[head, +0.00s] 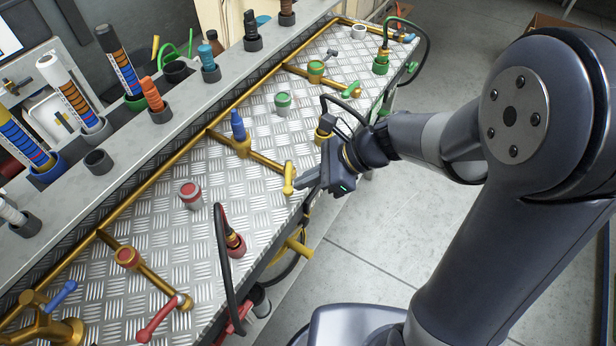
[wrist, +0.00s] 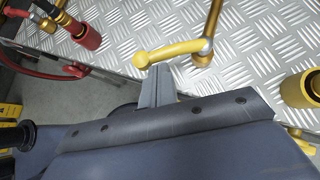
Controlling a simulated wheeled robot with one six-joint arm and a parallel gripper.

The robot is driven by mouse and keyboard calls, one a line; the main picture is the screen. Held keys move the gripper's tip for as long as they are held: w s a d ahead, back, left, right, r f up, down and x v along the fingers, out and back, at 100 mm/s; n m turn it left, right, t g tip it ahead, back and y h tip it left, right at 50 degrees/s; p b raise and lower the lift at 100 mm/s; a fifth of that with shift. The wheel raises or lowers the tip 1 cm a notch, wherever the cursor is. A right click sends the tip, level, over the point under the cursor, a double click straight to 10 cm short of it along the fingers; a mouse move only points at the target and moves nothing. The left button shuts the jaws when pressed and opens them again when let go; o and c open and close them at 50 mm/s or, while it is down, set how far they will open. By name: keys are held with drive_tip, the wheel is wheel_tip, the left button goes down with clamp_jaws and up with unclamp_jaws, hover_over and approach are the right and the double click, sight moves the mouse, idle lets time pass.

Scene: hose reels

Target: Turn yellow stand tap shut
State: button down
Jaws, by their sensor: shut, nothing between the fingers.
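The yellow stand tap (head: 289,178) is a yellow lever at the end of a brass pipe (head: 265,162) on the chequered metal bench. The lever lies crosswise to the pipe. In the wrist view the lever (wrist: 172,52) runs left from its pivot on the pipe end. My gripper (head: 303,181) is shut and empty, right beside the lever at the bench's front edge. In the wrist view the closed fingers (wrist: 158,72) point at the lever's underside near its free end. I cannot tell whether they touch it.
A blue nozzle (head: 237,125) stands in a yellow holder on the same pipe. A red tap lever (head: 160,318) is nearer, a green one (head: 350,90) farther off. A red hose fitting with a black hose (head: 233,240) stands left of my gripper. Open floor (head: 385,250) lies beyond the bench edge.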

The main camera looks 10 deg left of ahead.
sight(286, 186)
drive_tip(key=a+m+t, duration=0.1)
drive_tip(key=s+m+t, duration=0.1)
drive_tip(key=m, duration=0.1)
drive_tip(key=a+m+t, duration=0.1)
drive_tip(key=m+t, duration=0.1)
drive_tip(key=shift+s+a+b, duration=0.35)
drive_tip(key=shift+b, duration=0.05)
drive_tip(key=shift+a, duration=0.4)
